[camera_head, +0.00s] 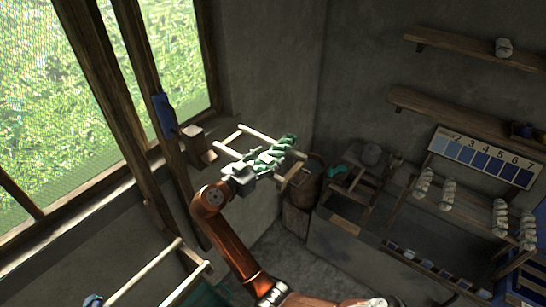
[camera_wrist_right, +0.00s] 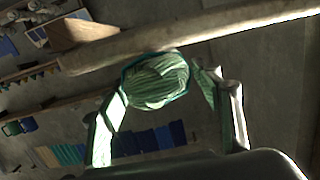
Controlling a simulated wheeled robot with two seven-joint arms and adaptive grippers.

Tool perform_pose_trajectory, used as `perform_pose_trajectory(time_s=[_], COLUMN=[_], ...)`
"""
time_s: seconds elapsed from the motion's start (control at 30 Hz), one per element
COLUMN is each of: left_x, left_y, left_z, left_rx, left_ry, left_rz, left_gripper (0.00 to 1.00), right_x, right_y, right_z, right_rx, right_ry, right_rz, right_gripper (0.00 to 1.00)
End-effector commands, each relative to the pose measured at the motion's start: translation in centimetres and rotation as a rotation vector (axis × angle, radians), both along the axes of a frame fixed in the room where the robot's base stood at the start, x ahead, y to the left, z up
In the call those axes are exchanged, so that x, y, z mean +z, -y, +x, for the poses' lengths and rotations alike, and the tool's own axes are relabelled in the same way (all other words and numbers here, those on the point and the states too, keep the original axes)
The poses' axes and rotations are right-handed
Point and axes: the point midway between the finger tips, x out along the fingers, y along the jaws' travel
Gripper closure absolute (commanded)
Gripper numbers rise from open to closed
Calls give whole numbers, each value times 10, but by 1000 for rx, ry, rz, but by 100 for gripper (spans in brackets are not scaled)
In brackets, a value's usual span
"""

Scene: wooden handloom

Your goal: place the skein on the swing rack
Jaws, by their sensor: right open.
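A green twisted skein (camera_head: 272,155) is at the wooden rack of pale rods (camera_head: 228,138), beside the window wall. In the right wrist view the skein (camera_wrist_right: 158,82) is a striped green bundle, close under a pale rod (camera_wrist_right: 190,35). My right gripper (camera_head: 262,166) is at the skein. In the wrist view its two green-lit fingers (camera_wrist_right: 162,92) stand apart, one on each side of the skein, with gaps visible. I cannot tell whether the skein hangs on the rod or only lies against it. My left gripper is not in view.
A second pale rod frame (camera_head: 150,275) is at lower left. A wooden post with a blue piece (camera_head: 164,115) stands left of my right gripper. A basket (camera_head: 306,182) is behind right. A bench with white skeins (camera_head: 446,194) and a numbered colour board (camera_head: 486,157) are at right.

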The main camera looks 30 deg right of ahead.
Motion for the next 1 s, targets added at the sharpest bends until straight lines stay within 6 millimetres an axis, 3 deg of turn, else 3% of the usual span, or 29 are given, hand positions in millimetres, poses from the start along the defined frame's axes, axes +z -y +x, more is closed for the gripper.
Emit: perform_pose_trajectory(time_s=[0.2,0.4,1.0], left_x=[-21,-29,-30], left_y=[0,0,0], left_z=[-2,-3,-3], left_rx=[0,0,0], left_ry=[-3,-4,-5], left_rz=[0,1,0], left_gripper=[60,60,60], right_x=[4,10,13], right_y=[-44,-68,-76], right_z=[-18,-29,-33], right_rx=[3,2,0], right_ry=[2,2,1], right_rz=[3,1,0], right_gripper=[41,41,41])
